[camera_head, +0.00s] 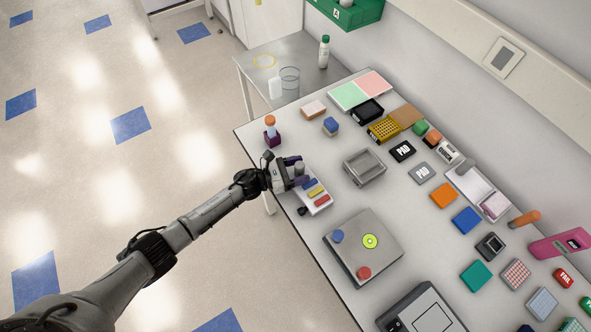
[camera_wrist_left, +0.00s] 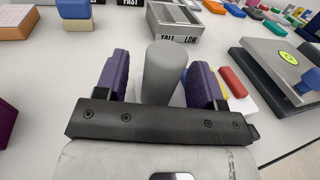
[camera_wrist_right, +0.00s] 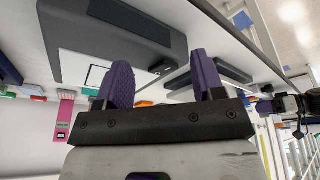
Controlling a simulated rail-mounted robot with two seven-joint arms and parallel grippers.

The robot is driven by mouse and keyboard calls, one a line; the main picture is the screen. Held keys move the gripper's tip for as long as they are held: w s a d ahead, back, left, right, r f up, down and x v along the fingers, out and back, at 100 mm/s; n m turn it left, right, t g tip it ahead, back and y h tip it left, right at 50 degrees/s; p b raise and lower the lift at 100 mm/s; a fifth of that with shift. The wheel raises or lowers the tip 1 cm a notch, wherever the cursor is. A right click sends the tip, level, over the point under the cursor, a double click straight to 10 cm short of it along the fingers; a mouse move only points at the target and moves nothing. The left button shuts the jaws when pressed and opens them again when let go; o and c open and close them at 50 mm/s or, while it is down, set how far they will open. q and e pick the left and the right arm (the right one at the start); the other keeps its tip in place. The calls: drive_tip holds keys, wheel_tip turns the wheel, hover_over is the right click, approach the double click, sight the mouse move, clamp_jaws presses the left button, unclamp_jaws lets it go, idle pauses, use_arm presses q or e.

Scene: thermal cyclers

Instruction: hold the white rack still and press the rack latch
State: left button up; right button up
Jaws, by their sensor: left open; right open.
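The white rack (camera_head: 323,204) lies near the table's left edge in the head view, with blue, yellow and red bars on it. A small black part (camera_head: 303,211) sits at its near left corner; I cannot tell if it is the latch. My left gripper (camera_head: 297,174) is open over the rack's far end. In the left wrist view a grey cylinder (camera_wrist_left: 165,72) stands between its purple fingers (camera_wrist_left: 160,85), with gaps on both sides. The white rack (camera_wrist_left: 240,100) shows partly behind the right finger. My right gripper (camera_wrist_right: 165,78) is open and empty, outside the head view.
A grey plate (camera_head: 350,262) with blue and red knobs lies nearer than the rack. A grey open tray (camera_head: 364,168) is to the right, and a purple block with an orange top (camera_head: 271,133) stands beyond. A grey device (camera_wrist_right: 90,45) is close to my right gripper.

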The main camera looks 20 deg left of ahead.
use_arm(q)
drive_tip(key=c, duration=1.1)
use_arm(e)
drive_tip(key=shift+a, duration=0.15)
use_arm(q)
drive_tip(key=shift+c, duration=0.2)
